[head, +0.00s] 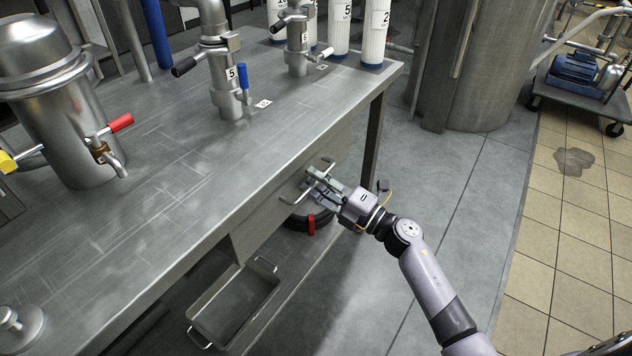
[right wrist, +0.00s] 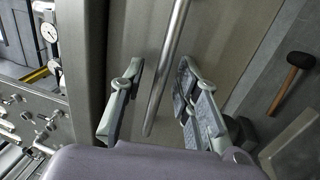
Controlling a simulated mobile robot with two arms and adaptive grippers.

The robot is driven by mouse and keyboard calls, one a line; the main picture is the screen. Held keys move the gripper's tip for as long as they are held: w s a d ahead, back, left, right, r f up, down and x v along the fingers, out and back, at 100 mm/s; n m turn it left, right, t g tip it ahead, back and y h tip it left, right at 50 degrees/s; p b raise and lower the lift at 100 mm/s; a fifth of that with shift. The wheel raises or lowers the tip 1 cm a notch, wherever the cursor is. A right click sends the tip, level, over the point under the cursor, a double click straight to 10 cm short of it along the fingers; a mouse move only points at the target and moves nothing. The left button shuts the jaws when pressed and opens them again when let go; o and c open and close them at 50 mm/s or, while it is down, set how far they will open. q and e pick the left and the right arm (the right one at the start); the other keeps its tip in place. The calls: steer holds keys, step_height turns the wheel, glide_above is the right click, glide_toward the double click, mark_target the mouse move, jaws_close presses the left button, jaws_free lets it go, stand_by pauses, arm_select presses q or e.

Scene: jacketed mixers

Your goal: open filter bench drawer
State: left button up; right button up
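The filter bench (head: 150,215) is a long steel table running from lower left to upper right in the head view. Its drawer front (head: 265,217) sits under the near edge of the top and looks flush. A bar handle (head: 293,197) is on the drawer front; my right gripper (head: 316,180) hides its middle. In the right wrist view the bar handle (right wrist: 168,65) passes between the spread fingers of my right gripper (right wrist: 155,105), with a gap on both sides. The right gripper is open and holds nothing. My left gripper is not in view.
A steel tray (head: 235,305) with handles is low beneath the bench. A dark round object with a red clip (head: 311,224) is below the drawer. Valves (head: 228,95) and a steel vessel (head: 70,110) stand on the bench.

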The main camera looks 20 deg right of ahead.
steer(key=shift+c, duration=0.5)
jaws_close()
stand_by(0.4)
